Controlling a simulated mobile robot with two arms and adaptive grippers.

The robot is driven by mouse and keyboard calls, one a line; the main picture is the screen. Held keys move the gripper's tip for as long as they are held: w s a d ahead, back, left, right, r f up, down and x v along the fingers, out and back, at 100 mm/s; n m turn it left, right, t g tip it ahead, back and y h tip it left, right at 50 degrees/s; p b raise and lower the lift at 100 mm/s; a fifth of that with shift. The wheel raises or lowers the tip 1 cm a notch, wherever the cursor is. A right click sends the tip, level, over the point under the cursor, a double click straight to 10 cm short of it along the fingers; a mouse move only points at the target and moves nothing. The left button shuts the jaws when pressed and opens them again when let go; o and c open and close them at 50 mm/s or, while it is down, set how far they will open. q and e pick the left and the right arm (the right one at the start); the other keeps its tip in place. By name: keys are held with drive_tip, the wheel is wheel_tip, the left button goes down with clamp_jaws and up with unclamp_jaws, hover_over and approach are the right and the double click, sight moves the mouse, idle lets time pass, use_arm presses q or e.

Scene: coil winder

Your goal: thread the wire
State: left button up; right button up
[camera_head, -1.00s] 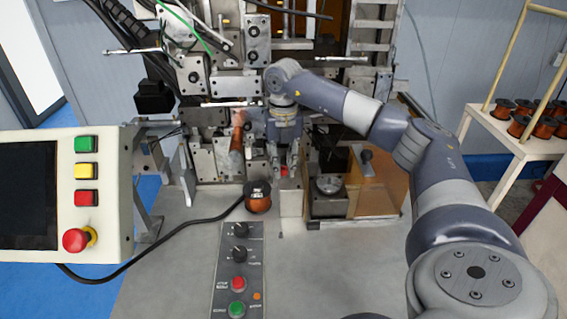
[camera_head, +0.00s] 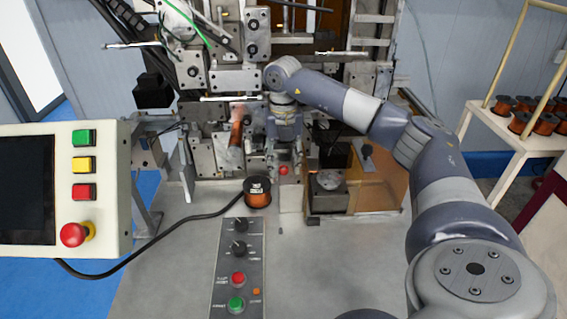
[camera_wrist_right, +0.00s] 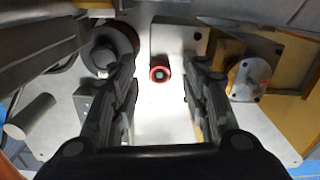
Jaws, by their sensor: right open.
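My right gripper (camera_head: 285,150) points down in front of the coil winder (camera_head: 235,80). In the right wrist view its two dark fingers (camera_wrist_right: 160,85) stand apart with nothing held between them. A small red round part (camera_wrist_right: 160,73) lies below and between them; a red part also shows under the gripper in the head view (camera_head: 283,170). A copper wire spool (camera_head: 257,192) stands on the grey table left of the gripper. A copper-coloured roll (camera_head: 236,135) sits on the machine, partly blurred. A thin green strand (camera_head: 188,22) shows at the upper left. No loose copper wire end can be made out. My left gripper is not seen.
A control box (camera_head: 85,215) with coloured buttons stands at the left. A button panel (camera_head: 238,265) lies on the table front. A block with a round top (camera_head: 328,185) is right of the gripper. A rack (camera_head: 510,125) holds several spools. The front table (camera_head: 165,285) has free room.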

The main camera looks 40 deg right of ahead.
wheel_tip(320, 180, up, 12)
drive_tip(key=shift+f, duration=0.2)
idle(0.7)
